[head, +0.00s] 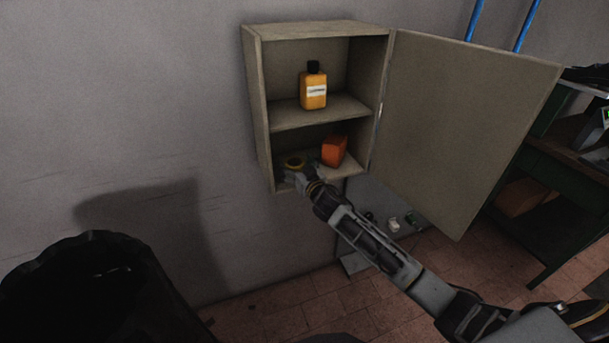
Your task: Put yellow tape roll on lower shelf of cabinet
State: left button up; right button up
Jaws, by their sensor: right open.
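The cabinet (252,90) hangs on the wall with its door (465,120) swung open to the right. The yellow tape roll (294,162) is at the left of the lower shelf (345,172), at the tip of my right gripper. My right gripper (298,176) reaches into the lower compartment from the front and is open. It hides part of the roll and of the shelf, so I cannot tell whether it touches the roll. My left gripper is not in view.
An orange box (334,150) stands on the lower shelf, right of the roll. A yellow bottle (313,88) with a black cap stands on the upper shelf. A black bin (90,290) is at lower left, a dark green workbench (545,190) at right.

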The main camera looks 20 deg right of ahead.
jog(key=shift+s+r, duration=0.1)
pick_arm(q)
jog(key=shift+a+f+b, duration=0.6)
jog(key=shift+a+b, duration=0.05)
pick_arm(e)
jog(key=s+d, duration=0.1)
jog(key=s, duration=1)
jog(key=shift+s+d+r, duration=0.3)
jog(key=shift+s, duration=0.05)
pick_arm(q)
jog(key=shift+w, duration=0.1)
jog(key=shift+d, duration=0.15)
